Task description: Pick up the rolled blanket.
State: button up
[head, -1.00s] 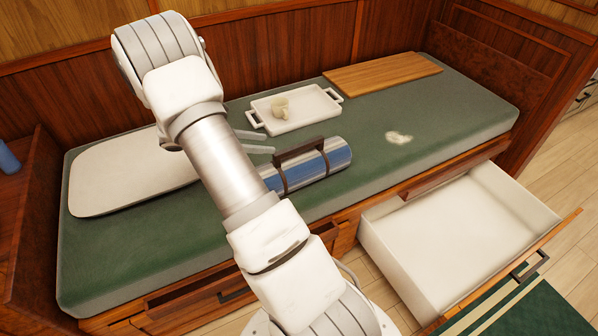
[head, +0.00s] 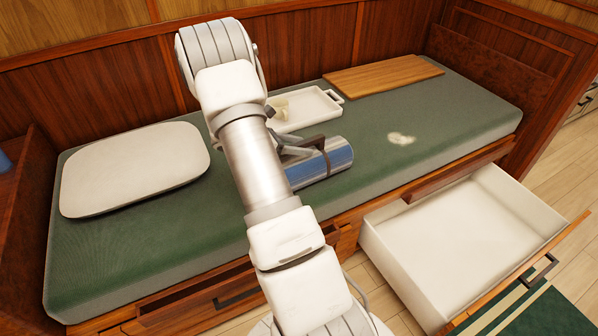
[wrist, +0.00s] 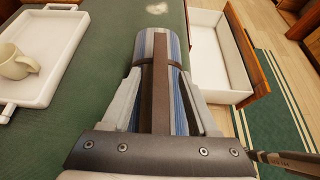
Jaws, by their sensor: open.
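The rolled blanket (head: 338,156) is a blue and grey striped roll with brown straps and a brown carrying handle. It lies on the green bunk, its left part hidden behind my arm in the head view. In the wrist view the roll (wrist: 155,42) runs away from me, with the brown handle (wrist: 161,85) along its middle. My gripper (wrist: 160,74) is open, with one finger on each side of the handle, over the roll. In the head view the gripper (head: 296,146) is at the handle, partly hidden by my arm. I cannot tell whether the fingers touch the blanket.
A white tray (head: 318,122) with a cream mug (head: 281,107) stands behind the blanket. A wooden board (head: 383,74) lies at the back right, and a white pillow (head: 135,168) at the left. An open drawer (head: 465,235) juts out at the front right.

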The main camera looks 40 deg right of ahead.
grip_shut()
dwell(0.4)
jog(key=shift+r, duration=0.1)
dwell(0.9)
